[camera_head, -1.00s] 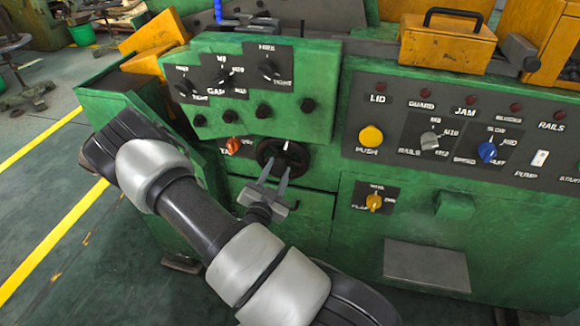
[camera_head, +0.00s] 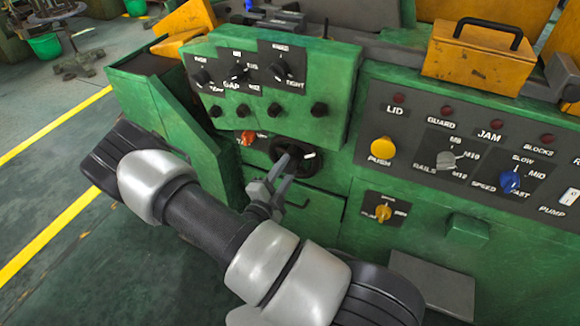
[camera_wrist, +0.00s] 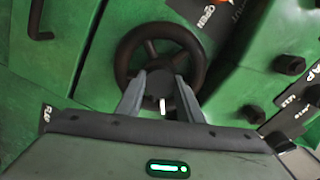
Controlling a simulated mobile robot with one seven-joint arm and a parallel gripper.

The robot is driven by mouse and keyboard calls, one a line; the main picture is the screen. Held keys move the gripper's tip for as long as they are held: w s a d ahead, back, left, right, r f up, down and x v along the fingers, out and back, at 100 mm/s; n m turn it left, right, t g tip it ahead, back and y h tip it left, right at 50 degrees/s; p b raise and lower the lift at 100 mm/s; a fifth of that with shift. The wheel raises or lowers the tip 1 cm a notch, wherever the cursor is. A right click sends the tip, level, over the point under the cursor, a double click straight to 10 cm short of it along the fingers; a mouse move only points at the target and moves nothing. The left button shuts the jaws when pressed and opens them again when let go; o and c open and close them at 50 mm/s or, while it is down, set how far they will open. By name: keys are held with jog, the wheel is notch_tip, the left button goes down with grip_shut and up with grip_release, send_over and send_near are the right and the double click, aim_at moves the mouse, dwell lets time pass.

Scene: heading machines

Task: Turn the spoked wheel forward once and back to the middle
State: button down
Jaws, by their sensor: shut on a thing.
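The spoked wheel (camera_head: 309,155) is a small black handwheel on the front of the green machine, under the knob box. In the wrist view the wheel (camera_wrist: 124,58) shows its round rim, its spokes and a dark hub with a white mark below it. My gripper (camera_head: 285,170) reaches the wheel from below. In the wrist view my gripper (camera_wrist: 161,82) has its two grey fingers on either side of the hub, shut on it. The fingers and arm hide part of the wheel in the head view.
An orange knob (camera_head: 248,138) sits just left of the wheel. The box of black knobs (camera_head: 272,88) overhangs above. A yellow knob (camera_head: 383,213) and a grey ledge (camera_head: 435,283) are to the right. Open floor (camera_head: 60,180) lies left.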

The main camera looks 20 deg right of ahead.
jog(key=m+p, duration=0.1)
jog(key=m, duration=0.5)
jog(key=m+p, duration=0.1)
jog(key=m, duration=0.5)
jog(key=shift+f, duration=0.1)
jog(key=shift+m, duration=0.3)
dwell(0.3)
jog(key=c, duration=1.2)
grip_release()
jog(key=shift+a, duration=0.15)
jog(key=v, duration=1.7)
jog(key=shift+s, duration=0.2)
